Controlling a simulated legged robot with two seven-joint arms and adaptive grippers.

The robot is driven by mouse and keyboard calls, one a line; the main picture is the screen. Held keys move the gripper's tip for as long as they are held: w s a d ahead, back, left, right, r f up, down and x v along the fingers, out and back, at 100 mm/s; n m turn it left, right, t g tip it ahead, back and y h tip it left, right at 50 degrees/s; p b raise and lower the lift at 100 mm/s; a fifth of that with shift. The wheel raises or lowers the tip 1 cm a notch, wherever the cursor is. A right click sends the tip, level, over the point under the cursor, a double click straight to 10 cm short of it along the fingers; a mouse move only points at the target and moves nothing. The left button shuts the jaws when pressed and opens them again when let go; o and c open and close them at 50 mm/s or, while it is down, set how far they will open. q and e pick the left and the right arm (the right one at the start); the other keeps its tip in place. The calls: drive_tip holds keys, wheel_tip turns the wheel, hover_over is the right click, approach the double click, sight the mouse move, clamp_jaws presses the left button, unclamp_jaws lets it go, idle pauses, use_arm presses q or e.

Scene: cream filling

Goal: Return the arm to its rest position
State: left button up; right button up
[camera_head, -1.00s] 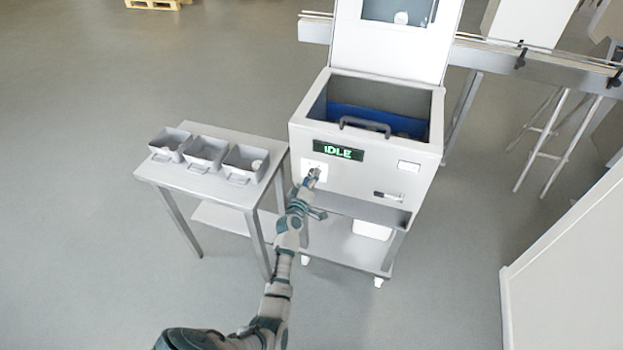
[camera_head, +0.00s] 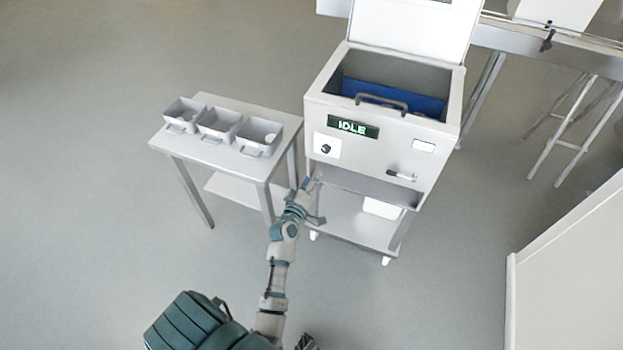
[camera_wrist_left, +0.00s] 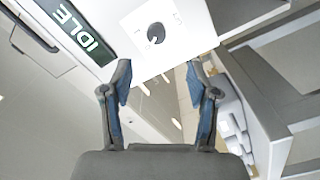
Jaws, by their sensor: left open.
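My left arm reaches up from the bottom of the head view. Its gripper (camera_head: 312,184) is in front of the white machine (camera_head: 365,155), below the dark round knob (camera_head: 325,148) on its front panel. In the left wrist view the two fingers of the gripper (camera_wrist_left: 160,88) stand apart with nothing between them. The knob (camera_wrist_left: 156,34) shows beyond the fingertips, apart from them. The green display (camera_head: 352,127) above the knob reads IDLE. My right gripper does not show.
A small table (camera_head: 163,142) at the left carries three grey bins (camera_head: 217,125). The machine's lid is up, over an open chamber with blue inside. A handle (camera_head: 402,175) is on its front. A white panel (camera_head: 565,270) stands at the right. Floor at the left is clear.

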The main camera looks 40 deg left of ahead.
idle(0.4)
use_arm(q)
drive_tip(key=s+d+f+m+g+h+p, duration=0.1)
drive_tip(key=s+d+f+m+g+h, duration=0.35)
drive_tip(key=f, duration=0.75)
drive_tip(key=s+d+f+m+g+h, duration=0.1)
drive_tip(key=s+d+f+m+g, duration=0.2)
drive_tip(key=s+d+f+m, duration=0.7)
drive_tip(key=s+d+f+m+g, duration=0.1)
drive_tip(key=s+f+g, duration=0.3)
drive_tip(key=s+f, duration=0.5)
drive_tip(key=s+d+f+m+g+p, duration=0.1)
drive_tip(key=s+f+g, duration=0.3)
drive_tip(key=s+f, duration=0.6)
drive_tip(key=s+y, duration=0.1)
drive_tip(key=s, duration=0.3)
drive_tip(key=shift+s+d, duration=0.2)
drive_tip(key=shift+s, duration=0.15)
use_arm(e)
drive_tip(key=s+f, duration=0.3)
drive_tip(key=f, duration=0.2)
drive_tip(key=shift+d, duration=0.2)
use_arm(q)
drive_tip(key=shift+f, duration=0.1)
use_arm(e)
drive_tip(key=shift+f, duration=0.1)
